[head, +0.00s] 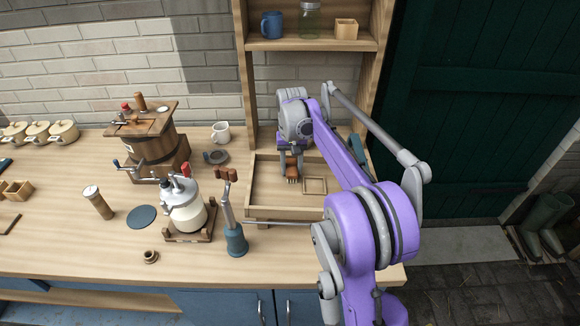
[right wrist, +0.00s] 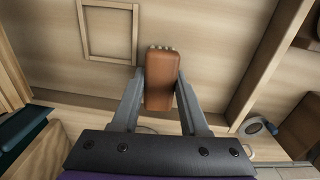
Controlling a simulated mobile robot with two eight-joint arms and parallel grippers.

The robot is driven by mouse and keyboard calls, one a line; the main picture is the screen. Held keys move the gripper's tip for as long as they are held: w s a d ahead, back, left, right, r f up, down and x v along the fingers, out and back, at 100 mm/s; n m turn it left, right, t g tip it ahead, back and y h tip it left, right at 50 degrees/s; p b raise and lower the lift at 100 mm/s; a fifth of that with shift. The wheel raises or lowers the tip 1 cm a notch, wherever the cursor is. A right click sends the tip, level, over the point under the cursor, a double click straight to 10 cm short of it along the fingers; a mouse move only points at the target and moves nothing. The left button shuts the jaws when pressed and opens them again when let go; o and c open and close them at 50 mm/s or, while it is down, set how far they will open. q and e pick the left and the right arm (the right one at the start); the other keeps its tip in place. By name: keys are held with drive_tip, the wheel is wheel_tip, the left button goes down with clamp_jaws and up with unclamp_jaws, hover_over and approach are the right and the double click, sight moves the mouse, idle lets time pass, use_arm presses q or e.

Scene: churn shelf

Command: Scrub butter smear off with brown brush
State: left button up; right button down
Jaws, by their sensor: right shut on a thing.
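My right gripper (head: 291,164) is shut on the brown brush (head: 292,166), above the floor of a shallow wooden tray (head: 262,213) on the counter. In the right wrist view the brush (right wrist: 160,82) sits between the two fingers (right wrist: 160,95), with pale bristle tips at its far end. I cannot tell whether the bristles touch the tray floor. A thin square wooden frame (head: 315,178) lies in the tray to the right of the brush. No butter smear can be made out in either view. My left gripper is not in view.
A wooden churn (head: 155,147), a white jar churn (head: 185,210) and a blue-based tool (head: 236,240) stand left of the tray. A shelf unit (head: 312,45) rises behind it, holding a blue mug (head: 271,25). The counter's front left is fairly clear.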

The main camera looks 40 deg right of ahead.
drive_tip(key=shift+s+d+r, duration=0.1)
drive_tip(key=shift+r, duration=0.15)
drive_tip(key=shift+r+p, duration=0.5)
drive_tip(key=shift+r, duration=0.45)
drive_tip(key=shift+w+a+r+p, duration=0.15)
drive_tip(key=shift+r+p, duration=0.15)
drive_tip(key=shift+r, duration=0.2)
drive_tip(key=shift+w+a+r+p, duration=0.1)
drive_tip(key=shift+r+p, duration=0.2)
drive_tip(key=shift+r, duration=0.2)
wheel_tip(320, 180, up, 2)
drive_tip(key=shift+s+d+r+p, duration=0.1)
drive_tip(key=shift+s+r+p, duration=0.05)
drive_tip(key=shift+p, duration=0.4)
drive_tip(key=shift+r+p, duration=0.35)
drive_tip(key=shift+r, duration=0.3)
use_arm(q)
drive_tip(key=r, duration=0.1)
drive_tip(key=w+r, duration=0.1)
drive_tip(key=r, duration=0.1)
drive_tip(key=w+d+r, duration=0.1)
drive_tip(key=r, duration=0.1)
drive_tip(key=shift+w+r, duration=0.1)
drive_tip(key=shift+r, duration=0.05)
use_arm(e)
drive_tip(key=shift+s+f, duration=0.1)
